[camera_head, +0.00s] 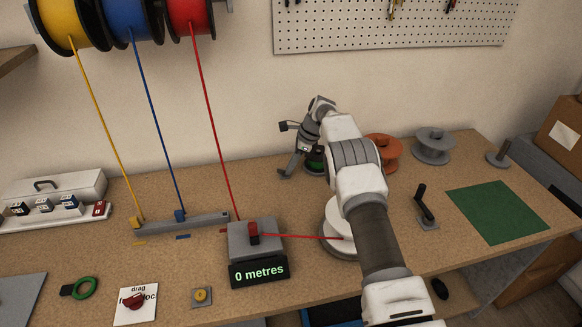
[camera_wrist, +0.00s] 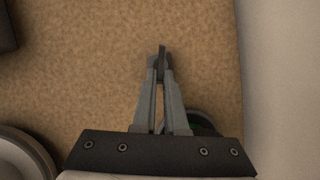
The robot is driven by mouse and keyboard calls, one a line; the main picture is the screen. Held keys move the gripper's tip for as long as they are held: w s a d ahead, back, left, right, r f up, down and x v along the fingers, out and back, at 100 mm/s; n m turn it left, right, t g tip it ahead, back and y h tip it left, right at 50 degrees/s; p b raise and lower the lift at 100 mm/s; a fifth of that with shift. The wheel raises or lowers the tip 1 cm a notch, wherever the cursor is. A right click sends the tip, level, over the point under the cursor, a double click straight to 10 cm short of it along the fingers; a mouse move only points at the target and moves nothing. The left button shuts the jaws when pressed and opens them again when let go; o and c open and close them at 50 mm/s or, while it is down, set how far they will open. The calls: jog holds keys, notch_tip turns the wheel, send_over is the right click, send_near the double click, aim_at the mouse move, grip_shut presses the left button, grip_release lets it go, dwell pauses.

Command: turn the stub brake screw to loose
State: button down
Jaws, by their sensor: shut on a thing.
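My gripper (camera_head: 287,172) reaches down to the back of the bench, beyond the white spool. In the wrist view my gripper (camera_wrist: 161,68) is shut on a thin dark upright piece (camera_wrist: 162,51) between its fingertips. I cannot tell for certain whether this piece is the stub brake screw. A dark round thing with a green part (camera_wrist: 205,122) lies beside the fingers, partly hidden by them. It also shows behind the wrist in the head view (camera_head: 316,163). No loose marking is readable near the fingertips.
A grey metre box (camera_head: 257,247) reads 0 metres, with red wire running to a white spool (camera_head: 336,236) under my arm. An orange spool (camera_head: 386,150), a grey spool (camera_head: 434,145) and a black crank (camera_head: 425,205) stand right. A drag card with a red knob (camera_head: 134,300) lies front left.

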jog(key=c, duration=1)
grip_release()
jog(key=shift+o, duration=0.2)
jog(key=p+v, duration=0.2)
jog(key=v, duration=1.5)
jog(key=shift+r+p, duration=0.3)
jog(key=shift+p, duration=0.1)
